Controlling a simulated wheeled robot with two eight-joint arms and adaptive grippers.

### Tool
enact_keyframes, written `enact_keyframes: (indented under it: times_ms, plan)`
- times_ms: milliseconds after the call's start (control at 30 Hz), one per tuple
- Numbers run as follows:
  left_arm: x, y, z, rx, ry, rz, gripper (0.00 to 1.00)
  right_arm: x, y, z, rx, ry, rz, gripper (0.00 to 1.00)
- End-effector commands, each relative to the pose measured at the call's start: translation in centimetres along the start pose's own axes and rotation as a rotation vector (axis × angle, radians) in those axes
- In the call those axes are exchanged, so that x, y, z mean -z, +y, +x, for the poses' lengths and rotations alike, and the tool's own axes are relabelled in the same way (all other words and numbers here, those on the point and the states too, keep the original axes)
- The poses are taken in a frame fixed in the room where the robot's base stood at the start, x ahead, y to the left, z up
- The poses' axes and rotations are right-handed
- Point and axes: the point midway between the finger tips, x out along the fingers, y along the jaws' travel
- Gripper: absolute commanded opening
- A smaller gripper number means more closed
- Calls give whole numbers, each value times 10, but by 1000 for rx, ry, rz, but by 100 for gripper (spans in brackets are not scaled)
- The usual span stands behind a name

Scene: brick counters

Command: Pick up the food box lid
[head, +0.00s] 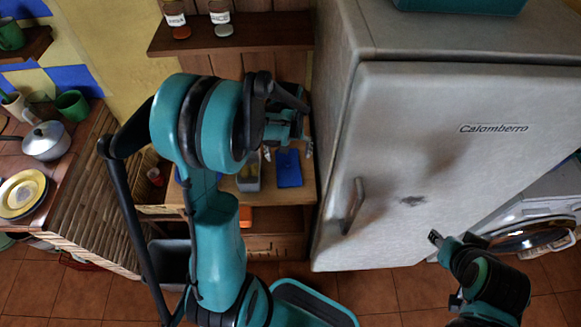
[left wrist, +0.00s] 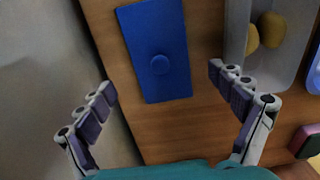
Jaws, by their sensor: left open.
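The food box lid (left wrist: 150,35) is a flat blue rectangle with a round knob, lying on a wooden surface in the left wrist view. In the head view the lid (head: 289,170) shows just below my left gripper (head: 288,151). My left gripper (left wrist: 163,84) is open and empty, its fingers apart with the lid's near end between them in the picture. I cannot tell the height gap. The grey food box (left wrist: 286,62) stands to the right of the lid with yellowish round food inside. My right gripper (head: 437,239) is at the lower right, before the fridge; its jaw state is unclear.
A grey fridge (head: 400,130) stands close on the right of the wooden cabinet (head: 300,200). A shelf with jars (head: 222,28) hangs above. A counter with a pot (head: 46,142) is at left. A dark pink and black object (left wrist: 305,142) lies near the box.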

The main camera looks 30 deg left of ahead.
Motion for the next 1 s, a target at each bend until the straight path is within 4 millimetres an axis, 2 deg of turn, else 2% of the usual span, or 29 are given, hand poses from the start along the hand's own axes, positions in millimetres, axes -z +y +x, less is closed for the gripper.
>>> enact_keyframes:
  times_ms: [100, 200, 433, 467, 600, 633, 1000]
  plan:
    - [1, -1, 24, 0, 0, 0, 93, -7, 0, 10, 0, 0, 0, 40]
    - [1, -1, 35, 0, 0, 0, 93, -9, 0, 12, 0, 0, 0, 40]
    - [0, -1, 36, 0, 0, 0, 93, -8, 0, 12, 0, 0, 0, 40]
    - [0, -1, 36, 0, 0, 0, 88, -8, 0, 12, 0, 0, 0, 40]
    - [0, -1, 36, 0, 0, 0, 51, -8, 0, 12, 0, 0, 0, 40]
    - [0, -1, 36, 0, 0, 1, 48, -8, 0, 12, 0, 0, 0, 40]
    - [0, -1, 37, 0, -1, 1, 47, -9, 0, 12, 0, 0, 0, 40]
